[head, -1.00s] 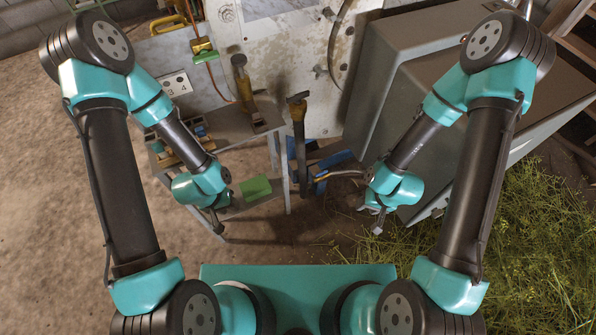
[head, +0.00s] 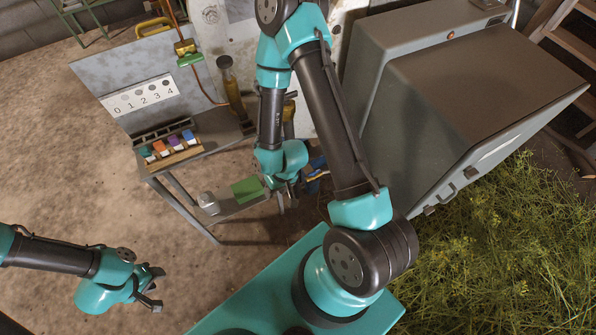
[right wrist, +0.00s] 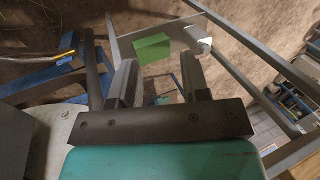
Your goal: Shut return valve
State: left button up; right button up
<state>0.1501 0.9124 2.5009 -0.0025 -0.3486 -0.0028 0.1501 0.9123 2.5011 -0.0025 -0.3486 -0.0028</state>
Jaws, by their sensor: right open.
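I cannot pick out the return valve with certainty in either view. My right gripper (head: 286,202) is low in front of the machine in the head view, close to the right side of the table's lower shelf. In the right wrist view its two fingers (right wrist: 158,80) are spread, with nothing between them. A yellow piece (right wrist: 66,58) with blue parts shows left of the fingers; I cannot tell if it is the valve. My left gripper (head: 156,288) is at the lower left over bare floor, its fingers apart and empty. My right arm hides part of the machine front.
A green block (head: 247,189) and a pale jar (head: 208,203) are on the lower shelf. A rack of coloured pieces (head: 170,146) stands on the tabletop near a numbered board (head: 140,96). A grey cabinet (head: 480,95) and cut herbs (head: 490,255) are at right.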

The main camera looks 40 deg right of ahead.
jog(key=shift+w+a, duration=0.1)
jog(key=o, duration=0.3)
jog(key=shift+f, duration=0.2)
jog(key=o, duration=0.6)
jog(key=shift+m, duration=0.6)
jog(key=d+f, duration=0.2)
jog(key=f, duration=0.1)
jog(key=s+d+f, duration=0.1)
jog(key=d+f, duration=0.1)
jog(key=shift+s+f, duration=0.1)
jog(key=shift+f, duration=0.15)
jog(key=shift+o, duration=0.9)
jog(key=w+d+f+t, duration=0.1)
jog(key=w+d+f, duration=0.2)
jog(key=d+f, duration=0.2)
jog(key=w+d+f+t+h, duration=0.1)
jog(key=w+d+f, duration=0.2)
jog(key=d+f, duration=0.2)
jog(key=shift+d+f, duration=0.2)
jog(key=shift+f, duration=0.2)
jog(key=w+d+f+h, duration=0.1)
jog(key=d+f+h, duration=0.1)
jog(key=d+f, duration=0.3)
jog(key=w+d+f+t+h, duration=0.1)
jog(key=d+f, duration=0.5)
jog(key=d, duration=0.6)
jog(key=shift+d+t+h, duration=0.15)
jog(key=shift+t+h, duration=0.15)
jog(key=shift+h, duration=0.1)
